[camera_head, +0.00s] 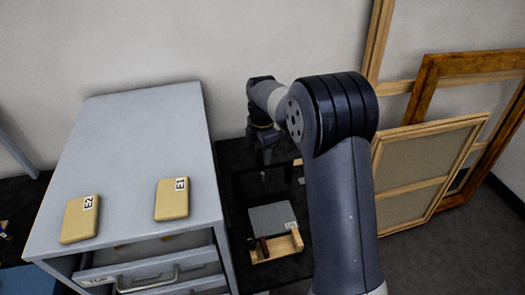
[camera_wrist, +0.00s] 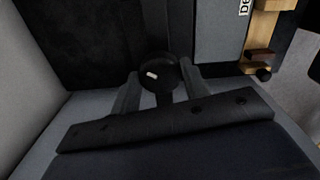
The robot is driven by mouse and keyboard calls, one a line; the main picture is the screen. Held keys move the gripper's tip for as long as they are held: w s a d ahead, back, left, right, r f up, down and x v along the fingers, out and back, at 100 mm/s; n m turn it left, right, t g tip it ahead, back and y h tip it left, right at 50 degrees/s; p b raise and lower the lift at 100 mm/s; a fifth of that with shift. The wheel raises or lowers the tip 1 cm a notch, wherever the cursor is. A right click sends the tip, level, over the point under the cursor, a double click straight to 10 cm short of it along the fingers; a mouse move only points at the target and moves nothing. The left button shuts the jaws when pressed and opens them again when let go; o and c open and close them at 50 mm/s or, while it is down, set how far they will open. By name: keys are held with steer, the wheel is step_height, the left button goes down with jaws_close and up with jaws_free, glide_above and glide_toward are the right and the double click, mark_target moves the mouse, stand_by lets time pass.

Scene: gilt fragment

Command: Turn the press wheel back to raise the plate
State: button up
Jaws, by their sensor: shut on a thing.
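In the wrist view a round dark knob (camera_wrist: 160,73) with a bright highlight sits between the two grey fingers of my gripper (camera_wrist: 158,88), which are shut on it. It looks like the press wheel's handle; the wheel's rim is not clear against the black background. In the head view my gripper (camera_head: 264,155) points down over a black area behind the cabinet's right side, partly behind my arm. I cannot make out the press plate for certain or its height.
A grey cabinet (camera_head: 145,135) with blocks E2 (camera_head: 80,219) and E1 (camera_head: 172,199) stands left. A labelled grey slab (camera_head: 272,217) and a wooden rack (camera_head: 277,246) lie in front of my gripper; the slab also shows in the wrist view (camera_wrist: 218,30). Picture frames (camera_head: 428,165) lean right.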

steer(key=shift+n, duration=0.8)
steer(key=o, duration=1)
step_height(320, 180, up, 11)
steer(key=b, duration=0.1)
steer(key=shift+f, duration=0.2)
step_height(320, 180, down, 11)
steer(key=shift+r+p, duration=0.15)
steer(key=shift+p, duration=0.35)
